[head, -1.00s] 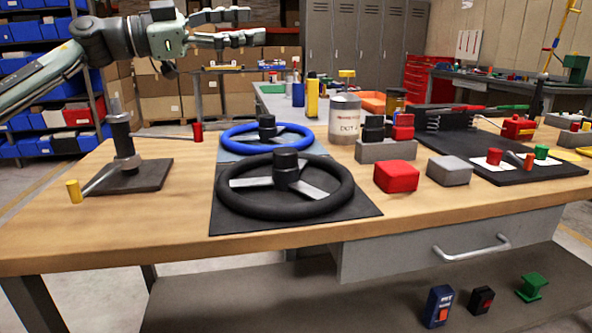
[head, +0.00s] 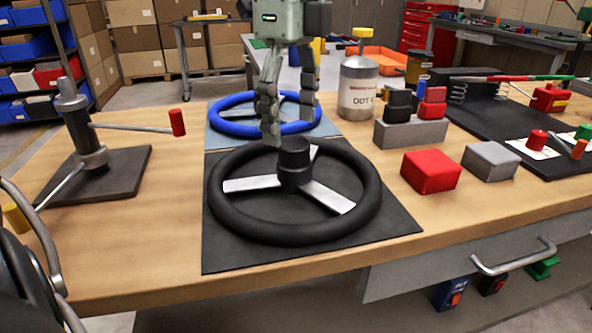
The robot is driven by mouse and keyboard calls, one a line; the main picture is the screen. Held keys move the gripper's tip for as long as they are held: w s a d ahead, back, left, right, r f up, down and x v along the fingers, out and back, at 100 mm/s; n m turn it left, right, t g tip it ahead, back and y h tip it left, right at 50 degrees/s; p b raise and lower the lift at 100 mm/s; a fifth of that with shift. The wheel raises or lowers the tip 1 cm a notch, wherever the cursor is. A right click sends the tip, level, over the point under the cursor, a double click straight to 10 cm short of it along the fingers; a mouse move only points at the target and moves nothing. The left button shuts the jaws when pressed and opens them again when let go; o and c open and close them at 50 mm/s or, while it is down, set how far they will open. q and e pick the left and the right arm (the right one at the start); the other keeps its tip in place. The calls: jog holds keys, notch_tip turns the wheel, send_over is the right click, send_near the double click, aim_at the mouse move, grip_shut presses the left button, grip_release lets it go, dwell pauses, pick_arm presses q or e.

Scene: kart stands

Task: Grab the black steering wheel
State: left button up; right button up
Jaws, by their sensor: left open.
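The black steering wheel (head: 361,213) lies flat on a dark square mat (head: 395,242) at the front of the wooden workbench. It has a black raised hub and light metal spokes. My left gripper (head: 288,127) points down from above, open and empty. Its fingers appear over the far part of the black wheel, just behind the hub, and one fingertip overlaps the far rim in the picture. I cannot tell whether it touches. The fingers partly cover the blue steering wheel (head: 236,127) behind. My right gripper is not in view.
A red block (head: 431,171) and a grey block (head: 490,161) sit right of the wheel. A metal canister (head: 358,92) stands behind. A post stand (head: 88,140) with a red-tipped lever stands left. Bare bench top lies between this stand and the mats.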

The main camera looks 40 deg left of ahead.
aim_at(294, 142)
pick_arm(q)
jog(key=f, duration=0.5)
jog(key=shift+w+f, duration=0.15)
jog(key=shift+w, duration=0.15)
jog(key=shift+c, duration=0.2)
grip_shut()
